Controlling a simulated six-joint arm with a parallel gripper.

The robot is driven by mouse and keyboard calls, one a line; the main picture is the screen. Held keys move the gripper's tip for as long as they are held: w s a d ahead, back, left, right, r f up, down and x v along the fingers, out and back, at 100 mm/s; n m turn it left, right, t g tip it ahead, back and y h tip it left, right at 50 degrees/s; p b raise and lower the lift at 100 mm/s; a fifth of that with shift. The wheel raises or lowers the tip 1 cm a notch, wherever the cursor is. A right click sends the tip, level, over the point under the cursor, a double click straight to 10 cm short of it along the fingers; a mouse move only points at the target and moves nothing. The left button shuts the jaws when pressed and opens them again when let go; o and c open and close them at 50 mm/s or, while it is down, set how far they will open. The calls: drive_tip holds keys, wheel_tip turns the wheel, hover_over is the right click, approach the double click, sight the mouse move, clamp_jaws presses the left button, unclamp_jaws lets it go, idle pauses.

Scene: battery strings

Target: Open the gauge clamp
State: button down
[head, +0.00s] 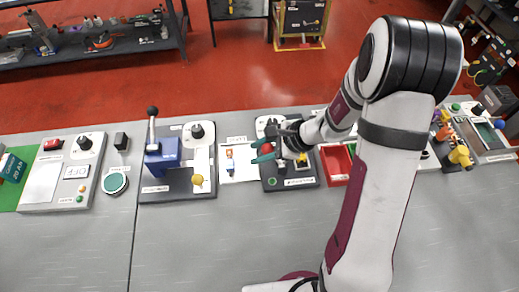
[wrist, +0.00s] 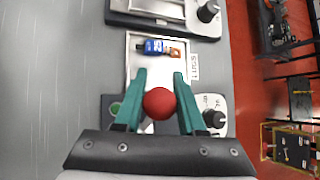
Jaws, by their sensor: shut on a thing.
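The gauge clamp (head: 305,182) is a dark block with a green button and a white dial plate, on the bench in the middle of the head view. Its red ball knob (wrist: 159,103) sits between the green fingers of my gripper (wrist: 159,88) in the wrist view. My gripper (head: 264,153) also shows over the clamp in the head view, coming in from the right. It is shut on the knob. The fingers and wrist hide much of the clamp, including the lever below the knob.
A white tray (head: 227,174) holding a small battery (wrist: 160,46) lies left of the clamp. A blue press (head: 162,156) with a black-knobbed lever stands farther left. A red bin (head: 334,172) is close on the right. The bench front (head: 215,250) is clear.

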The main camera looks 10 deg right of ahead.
drive_tip(key=c, duration=0.5)
unclamp_jaws()
drive_tip(key=shift+a, duration=0.1)
drive_tip(key=v, duration=1.5)
drive_tip(key=shift+s+d+r, duration=0.15)
drive_tip(key=shift+d+r, duration=0.1)
drive_tip(key=shift+d, duration=0.05)
drive_tip(key=s+a+r+n+g+h, duration=0.25)
drive_tip(key=s+a+n, duration=0.35)
drive_tip(key=s+a, duration=0.3)
drive_tip(key=s+n+h, duration=0.1)
drive_tip(key=s+n, duration=0.1)
drive_tip(key=s, duration=0.1)
drive_tip(key=s+d+n+h, duration=0.1)
drive_tip(key=s+n, duration=0.1)
drive_tip(key=s, duration=0.2)
drive_tip(key=s+n+g+h, duration=0.1)
drive_tip(key=s+n, duration=0.1)
drive_tip(key=s, duration=0.1)
drive_tip(key=shift+s+d, duration=0.3)
drive_tip(key=shift+s, duration=0.1)
